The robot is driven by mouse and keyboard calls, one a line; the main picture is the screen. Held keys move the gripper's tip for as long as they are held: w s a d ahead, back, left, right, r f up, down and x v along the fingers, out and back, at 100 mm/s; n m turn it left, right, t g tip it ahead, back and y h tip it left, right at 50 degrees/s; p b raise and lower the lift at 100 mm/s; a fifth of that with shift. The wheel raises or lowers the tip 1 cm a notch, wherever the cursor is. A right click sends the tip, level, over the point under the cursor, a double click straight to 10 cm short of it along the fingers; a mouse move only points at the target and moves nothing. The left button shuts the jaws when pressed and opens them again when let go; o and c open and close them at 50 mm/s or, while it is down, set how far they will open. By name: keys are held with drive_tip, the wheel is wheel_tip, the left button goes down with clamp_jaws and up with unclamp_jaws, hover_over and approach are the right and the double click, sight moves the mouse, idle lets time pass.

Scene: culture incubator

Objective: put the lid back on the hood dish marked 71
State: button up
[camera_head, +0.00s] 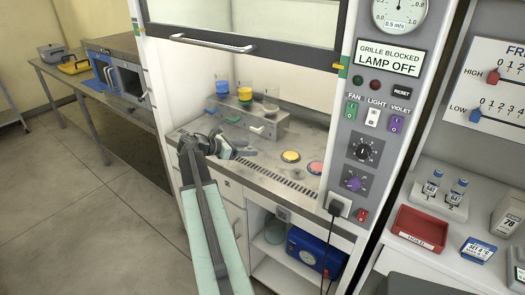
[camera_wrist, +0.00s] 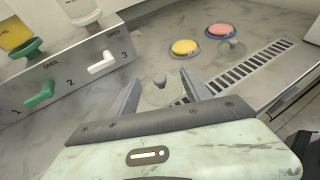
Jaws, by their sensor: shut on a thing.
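My gripper (camera_head: 222,147) is inside the hood, above the left part of the work surface. In the wrist view its two fingers (camera_wrist: 160,88) are shut on a clear lid with a grey knob (camera_wrist: 160,80); the lid's clear rim is hard to make out. A yellow dish (camera_head: 291,156) and a pink-red dish (camera_head: 315,168) sit on the hood floor to the right of my gripper. The wrist view shows the yellow dish (camera_wrist: 185,47) and the pink dish (camera_wrist: 220,30) beyond the fingers. A second grey knob (camera_wrist: 233,44) shows beside the pink dish. No dish number is readable.
A slotted grille (camera_head: 290,185) runs along the hood's front edge. A metal stand with numbered valves (camera_head: 262,125) and coloured funnels stands at the back. The raised sash (camera_head: 245,45) hangs above. A panel reads "GRILLE BLOCKED LAMP OFF" (camera_head: 389,58). A red tray (camera_head: 418,230) is outside, right.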

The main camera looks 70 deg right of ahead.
drive_tip(key=w, duration=0.2)
drive_tip(key=w+a, duration=0.1)
drive_tip(key=w, duration=0.3)
drive_tip(key=shift+w+a+r, duration=0.3)
drive_tip(key=shift+w+r, duration=0.05)
drive_tip(key=shift+w, duration=0.05)
drive_tip(key=shift+w+d+n+t+h, duration=0.3)
drive_tip(key=shift+w+d+n+t, duration=0.1)
drive_tip(key=shift+w+n+t, duration=0.25)
drive_tip(key=shift+n, duration=0.35)
drive_tip(key=s+d, duration=0.1)
drive_tip(key=s, duration=0.2)
drive_tip(key=s+d+r+p, duration=0.1)
drive_tip(key=s+d, duration=0.1)
drive_tip(key=s, duration=0.1)
drive_tip(key=s+d+p, duration=0.1)
drive_tip(key=s+d, duration=0.1)
drive_tip(key=s, duration=0.1)
drive_tip(key=shift+d+r, duration=0.1)
drive_tip(key=shift+r, duration=0.3)
drive_tip(key=r+m+g+p, duration=0.2)
hover_over(288, 155)
drive_tip(key=shift+f+t+y, duration=0.15)
drive_tip(key=shift+t+y, duration=0.1)
drive_tip(key=shift+y, duration=0.15)
wheel_tip(288, 155, down, 6)
drive_tip(key=b, duration=0.6)
drive_tip(key=shift+f, duration=0.25)
drive_tip(key=shift+f+b, duration=0.1)
drive_tip(key=shift+b, duration=0.3)
